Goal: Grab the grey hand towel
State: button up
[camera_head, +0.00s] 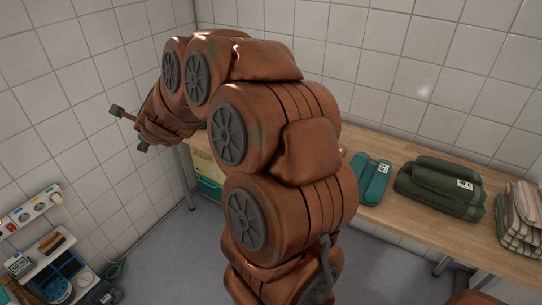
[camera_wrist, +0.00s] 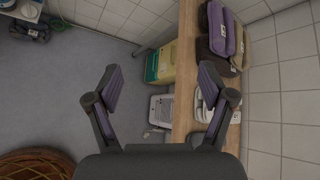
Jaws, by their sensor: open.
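No towel that I can surely call grey shows in either view. In the wrist view, a folded mauve towel (camera_wrist: 227,30) and a dark brown one (camera_wrist: 215,50) lie on the wooden tabletop. A pale, whitish-grey item (camera_wrist: 203,112) lies nearer on the tabletop, partly hidden behind the right finger; I cannot tell what it is. My gripper (camera_wrist: 162,70) is open, with nothing between its fingers. In the head view my gripper (camera_head: 129,129) is raised at the left, near the tiled wall, and my arm hides part of the table.
The wooden table (camera_head: 412,148) holds a teal folded bundle (camera_head: 372,180), dark green folded towels (camera_head: 440,187) and checked cloths (camera_head: 521,217). A green and yellow box (camera_wrist: 160,65) and a whitish basket (camera_wrist: 161,108) stand below. A white shelf (camera_head: 48,259) holds small items at left.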

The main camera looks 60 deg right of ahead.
jog(key=s+d+f+m+g+h+b, duration=0.1)
jog(key=d+f+m+h+b, duration=0.1)
jog(key=d+f+m, duration=0.35)
jog(key=s+d+f+m+h+b, duration=0.1)
jog(key=d+f+m+h+b, duration=0.15)
jog(key=d, duration=0.55)
jog(key=s+d+f+m+g+h+b, duration=0.1)
jog(key=s+d+f+m+g+b, duration=0.1)
jog(key=s+d+f+m+g, duration=0.1)
jog(key=s+d+f+m+g+h+b, duration=0.1)
jog(key=s+d+f+m+g+h, duration=0.1)
jog(key=s+d+m, duration=0.5)
jog(key=s+d+f+m+g+h+b, duration=0.2)
jog(key=s+d+f+m+g, duration=0.3)
jog(key=s+d+f, duration=0.1)
jog(key=shift+s+d+f+m+h+b, duration=0.2)
jog(key=shift+s+d, duration=0.1)
jog(key=shift+d, duration=0.4)
jog(key=shift+s+d+f+m+h+b, duration=0.15)
jog(key=shift+s+d, duration=0.15)
jog(key=shift+d, duration=0.4)
jog(key=shift+p+x, duration=0.45)
jog(key=shift+x, duration=3.3)
jog(key=shift+s, duration=0.15)
jog(key=c, duration=1.4)
